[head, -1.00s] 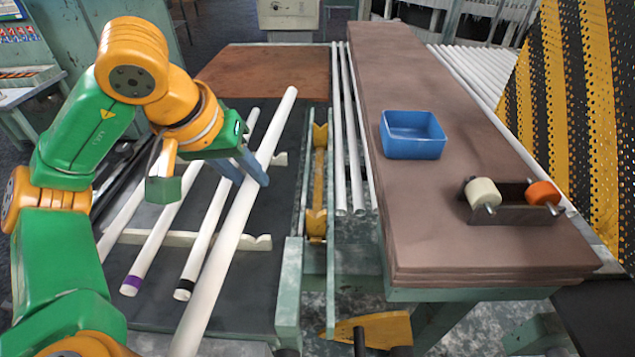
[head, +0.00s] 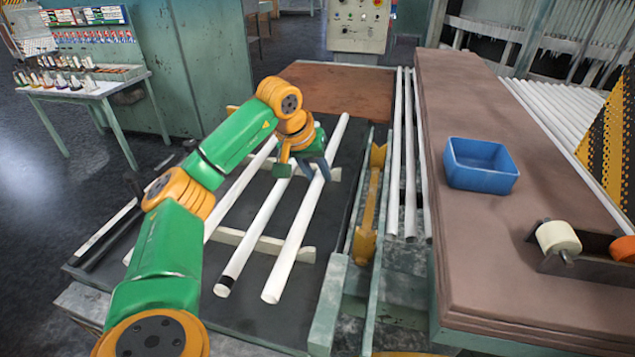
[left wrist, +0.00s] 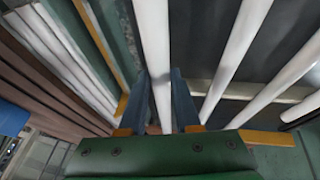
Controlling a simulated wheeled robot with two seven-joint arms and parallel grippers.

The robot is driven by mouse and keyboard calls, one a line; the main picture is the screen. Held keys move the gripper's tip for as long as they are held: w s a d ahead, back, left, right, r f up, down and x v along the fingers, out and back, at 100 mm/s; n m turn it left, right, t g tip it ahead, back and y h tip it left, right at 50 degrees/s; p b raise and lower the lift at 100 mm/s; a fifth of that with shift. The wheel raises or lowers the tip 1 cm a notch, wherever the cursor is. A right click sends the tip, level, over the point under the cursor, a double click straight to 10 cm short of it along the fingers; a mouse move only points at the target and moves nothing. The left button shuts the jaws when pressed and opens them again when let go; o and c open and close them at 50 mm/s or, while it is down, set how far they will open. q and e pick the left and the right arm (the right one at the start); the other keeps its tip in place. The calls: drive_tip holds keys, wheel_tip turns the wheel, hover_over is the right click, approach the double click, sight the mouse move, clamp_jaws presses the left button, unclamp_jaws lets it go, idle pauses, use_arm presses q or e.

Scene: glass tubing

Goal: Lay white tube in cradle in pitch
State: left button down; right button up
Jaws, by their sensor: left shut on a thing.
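My left gripper (head: 313,172) is shut around the middle of a plain white tube (head: 291,244) in the head view. In the left wrist view, this tube (left wrist: 155,45) runs between the two fingers (left wrist: 163,105). It slants over the dark table, right of the black-banded tube (head: 250,238). Whether it touches the notched cream support (head: 260,243) under it, I cannot tell. The yellow cradle, with a far V block (head: 378,156) and a near one (head: 365,245), stands right of the held tube and is empty. My right gripper is not in view.
Another white tube (head: 236,196) lies at the left, partly behind my arm. Several white tubes (head: 410,150) lie right of the cradle. A brown bench (head: 480,240) at the right carries a blue bin (head: 481,166) and a roller stand (head: 575,257).

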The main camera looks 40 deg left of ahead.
use_arm(q)
wheel_tip(320, 180, down, 3)
drive_tip(key=shift+f, duration=0.15)
drive_tip(key=shift+f+b, duration=0.3)
drive_tip(key=shift+f, duration=0.2)
drive_tip(key=c, duration=0.6)
unclamp_jaws()
